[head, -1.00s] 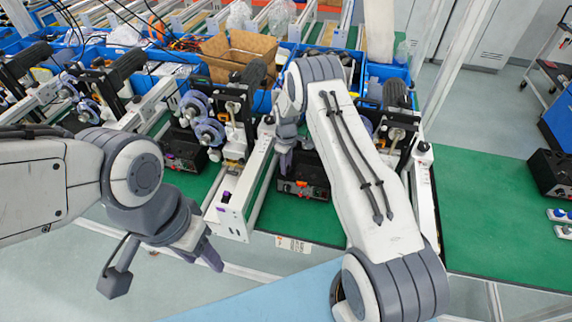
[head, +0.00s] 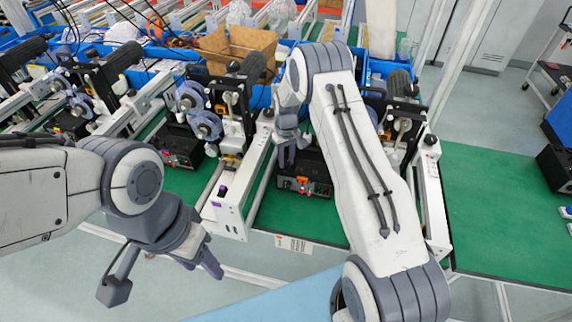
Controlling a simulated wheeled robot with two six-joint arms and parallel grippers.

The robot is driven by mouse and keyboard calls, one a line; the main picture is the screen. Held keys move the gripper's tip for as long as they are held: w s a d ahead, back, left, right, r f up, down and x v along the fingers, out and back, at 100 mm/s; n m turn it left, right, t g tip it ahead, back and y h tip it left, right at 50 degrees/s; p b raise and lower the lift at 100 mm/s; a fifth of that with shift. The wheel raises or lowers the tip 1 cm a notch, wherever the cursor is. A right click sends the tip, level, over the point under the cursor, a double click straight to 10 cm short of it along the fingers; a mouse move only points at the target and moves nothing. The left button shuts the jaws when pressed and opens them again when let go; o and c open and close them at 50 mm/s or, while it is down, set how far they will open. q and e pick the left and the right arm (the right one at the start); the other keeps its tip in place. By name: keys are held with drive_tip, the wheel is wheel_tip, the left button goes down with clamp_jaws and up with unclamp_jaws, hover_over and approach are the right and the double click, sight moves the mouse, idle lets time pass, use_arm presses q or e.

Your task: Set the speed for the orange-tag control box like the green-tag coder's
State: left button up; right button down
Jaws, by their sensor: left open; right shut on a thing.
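A black control box (head: 304,187) with a small orange mark on its front stands on the green mat under the middle machine. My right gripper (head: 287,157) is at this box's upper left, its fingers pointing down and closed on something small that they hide. Another black control box (head: 177,148) stands to the left beneath a coder (head: 207,115) with purple-grey reels. I cannot make out a green tag. My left gripper (head: 163,280) is open and empty over the floor in front of the machines.
A white machine rail (head: 232,205) stands left of the middle box. Blue bins and a cardboard box (head: 236,46) lie behind. A further black box (head: 556,166) is at the right edge. The green mat (head: 492,215) at right is mostly clear.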

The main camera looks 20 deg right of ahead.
drive_tip(key=m+b, duration=0.1)
drive_tip(key=m, duration=0.2)
drive_tip(key=shift+b, duration=0.4)
drive_tip(key=shift+m+b, duration=0.45)
drive_tip(key=shift+m, duration=0.85)
drive_tip(key=shift+r, duration=0.1)
drive_tip(key=c, duration=0.6)
unclamp_jaws()
drive_tip(key=shift+r, duration=0.1)
